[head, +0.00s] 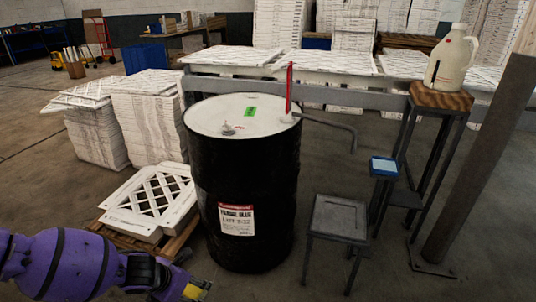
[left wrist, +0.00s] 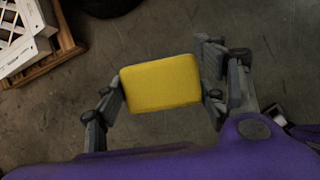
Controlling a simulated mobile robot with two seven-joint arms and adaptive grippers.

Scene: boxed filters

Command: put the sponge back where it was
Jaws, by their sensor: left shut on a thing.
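My left gripper (left wrist: 160,88) is shut on a yellow sponge (left wrist: 162,82), with one finger against each short side in the left wrist view. Bare floor shows beneath the sponge in that view. In the head view my purple left arm comes in at the lower left. The left gripper (head: 190,288) is at the bottom edge, in front of the black drum (head: 230,170), and only a bit of yellow shows there. My right gripper is in neither view.
A low metal stool (head: 339,220) and a stand with a small blue item (head: 383,167) are right of the drum. A jug (head: 452,58) tops a tall stool (head: 441,97). White filters (head: 150,200) lie on a pallet at left. Floor at lower right is clear.

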